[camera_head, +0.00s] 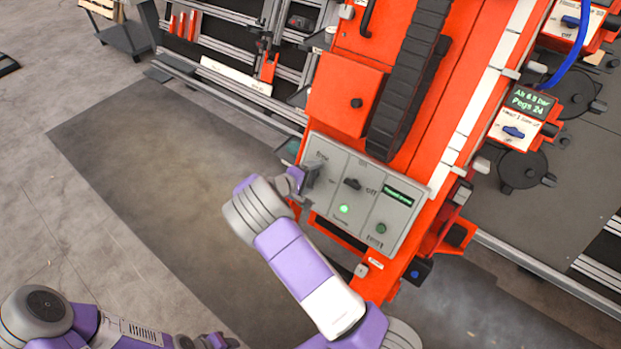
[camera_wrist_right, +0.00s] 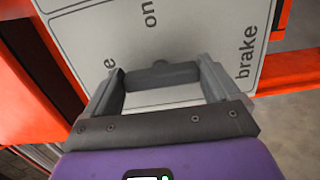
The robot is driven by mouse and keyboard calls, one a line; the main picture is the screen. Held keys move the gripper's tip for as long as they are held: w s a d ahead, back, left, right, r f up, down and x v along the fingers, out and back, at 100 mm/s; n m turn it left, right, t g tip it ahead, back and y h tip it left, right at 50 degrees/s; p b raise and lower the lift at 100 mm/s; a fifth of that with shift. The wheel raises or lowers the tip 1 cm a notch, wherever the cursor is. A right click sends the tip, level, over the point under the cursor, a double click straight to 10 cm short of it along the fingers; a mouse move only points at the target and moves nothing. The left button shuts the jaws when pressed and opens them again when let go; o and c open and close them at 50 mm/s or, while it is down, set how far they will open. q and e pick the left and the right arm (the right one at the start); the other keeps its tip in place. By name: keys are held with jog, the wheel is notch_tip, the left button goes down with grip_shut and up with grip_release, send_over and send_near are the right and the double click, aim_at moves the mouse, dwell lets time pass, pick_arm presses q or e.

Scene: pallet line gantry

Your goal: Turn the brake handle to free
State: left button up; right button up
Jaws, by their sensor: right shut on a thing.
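The grey control panel (camera_head: 368,195) is on the front of the orange machine. The dark grey brake handle (camera_head: 313,173) is at the panel's left end. My right gripper (camera_head: 300,182) reaches it from the left and is shut on it. In the right wrist view the handle (camera_wrist_right: 161,76) lies between the two fingers of my right gripper (camera_wrist_right: 163,85), beside the printed words "on" and "brake". The label behind the left finger is mostly hidden. My left gripper (camera_head: 217,342) is low at the bottom edge, partly cut off; its jaws are not clear.
A black knob (camera_head: 352,184), a lit green button (camera_head: 344,209) and a small display (camera_head: 398,196) are on the same panel. An orange box (camera_head: 345,95) and a black cable chain (camera_head: 410,80) are above it.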

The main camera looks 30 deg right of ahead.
jog(key=o, duration=0.8)
jog(key=shift+a, duration=0.1)
jog(key=p+v, duration=0.2)
jog(key=v, duration=0.5)
jog(key=shift+s+a+r, duration=0.1)
jog(key=shift+a+r, duration=0.05)
jog(key=shift+r, duration=0.05)
